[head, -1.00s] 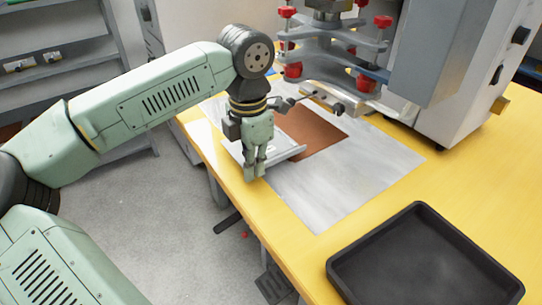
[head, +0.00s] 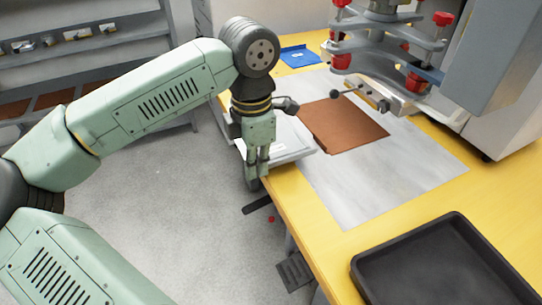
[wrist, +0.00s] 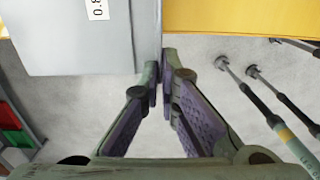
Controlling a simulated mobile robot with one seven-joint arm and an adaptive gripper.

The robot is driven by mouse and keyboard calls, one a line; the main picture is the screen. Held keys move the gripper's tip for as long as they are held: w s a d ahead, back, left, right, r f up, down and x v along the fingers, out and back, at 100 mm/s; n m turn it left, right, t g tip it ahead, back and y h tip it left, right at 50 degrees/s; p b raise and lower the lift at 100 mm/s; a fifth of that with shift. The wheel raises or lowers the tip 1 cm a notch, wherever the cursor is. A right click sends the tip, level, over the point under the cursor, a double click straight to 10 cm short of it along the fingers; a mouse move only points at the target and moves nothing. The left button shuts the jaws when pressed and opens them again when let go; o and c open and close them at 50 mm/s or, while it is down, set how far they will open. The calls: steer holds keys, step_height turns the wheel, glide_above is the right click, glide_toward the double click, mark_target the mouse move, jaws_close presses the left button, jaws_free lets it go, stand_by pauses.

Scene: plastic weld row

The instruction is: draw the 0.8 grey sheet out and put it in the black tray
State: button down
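The 0.8 grey sheet (head: 290,151) lies at the table's left edge in the head view, beside the brown sheet. Its raised lip faces my gripper. In the wrist view the grey sheet (wrist: 75,40) fills the upper left, with a white label reading 0.8. My gripper (head: 257,172) points down at the table edge. In the wrist view its fingers (wrist: 161,78) are close together around the sheet's edge. The black tray (head: 405,239) stands empty at the lower right, partly cut off by the frame.
A brown sheet (head: 347,125) lies on a pale grey mat (head: 395,190) on the yellow table (head: 290,213). The welding machine (head: 490,60) with red knobs stands behind. A blue item (head: 299,55) lies at the back. Open floor lies left of the table.

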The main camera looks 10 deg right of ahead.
steer(key=s+a+b, duration=0.1)
steer(key=s+a, duration=0.1)
steer(key=a, duration=0.6)
steer(key=shift+s+a+b, duration=0.2)
steer(key=shift+s+b, duration=0.15)
steer(key=shift+s, duration=0.05)
